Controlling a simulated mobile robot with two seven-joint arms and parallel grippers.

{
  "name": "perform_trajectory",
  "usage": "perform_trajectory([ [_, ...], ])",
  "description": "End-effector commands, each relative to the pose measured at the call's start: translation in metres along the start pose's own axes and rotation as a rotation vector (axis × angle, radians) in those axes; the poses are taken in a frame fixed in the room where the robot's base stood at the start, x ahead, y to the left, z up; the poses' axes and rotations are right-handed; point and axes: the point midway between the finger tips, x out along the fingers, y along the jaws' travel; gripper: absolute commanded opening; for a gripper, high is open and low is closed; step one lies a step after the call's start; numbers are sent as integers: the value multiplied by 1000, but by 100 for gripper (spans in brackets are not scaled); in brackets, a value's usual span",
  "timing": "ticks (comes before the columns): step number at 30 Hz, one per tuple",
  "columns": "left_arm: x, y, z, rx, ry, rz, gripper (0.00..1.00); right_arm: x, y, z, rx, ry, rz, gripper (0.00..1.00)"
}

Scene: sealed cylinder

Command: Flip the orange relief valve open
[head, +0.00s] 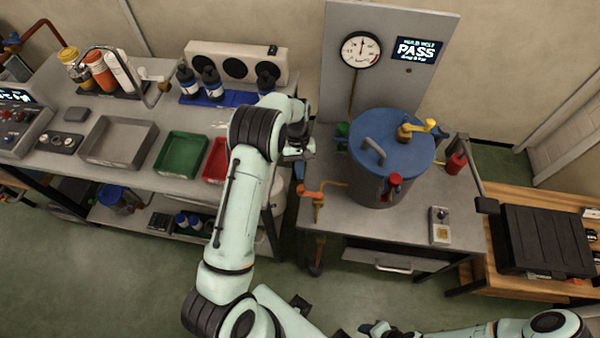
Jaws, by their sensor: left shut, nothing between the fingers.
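An orange valve with a lever-like arm (313,194) is at the left front edge of the metal table. A blue-lidded grey cylinder (380,183) stands on that table.
A round gauge (361,49) and a screen reading PASS (416,49) are on the back panel. A red object (455,163) and a small switch box (440,226) are on the table's right side. The left bench holds a green tray (180,154) and a red tray (216,160).

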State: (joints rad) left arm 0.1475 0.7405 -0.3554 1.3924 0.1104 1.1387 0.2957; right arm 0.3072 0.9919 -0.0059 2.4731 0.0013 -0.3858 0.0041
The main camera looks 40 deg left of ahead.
Motion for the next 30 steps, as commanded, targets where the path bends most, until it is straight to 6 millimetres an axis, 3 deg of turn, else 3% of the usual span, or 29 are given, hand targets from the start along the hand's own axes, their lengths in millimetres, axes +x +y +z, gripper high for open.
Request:
perform_trajectory([
  [6, 3, 0, 10, 0, 1, 0, 0, 0, 0, 0, 0, 0, 0, 43],
  [30, 6, -4, 14, -66, 0, 26, 0, 4, 2, 2, 1, -3, 1, 43],
])
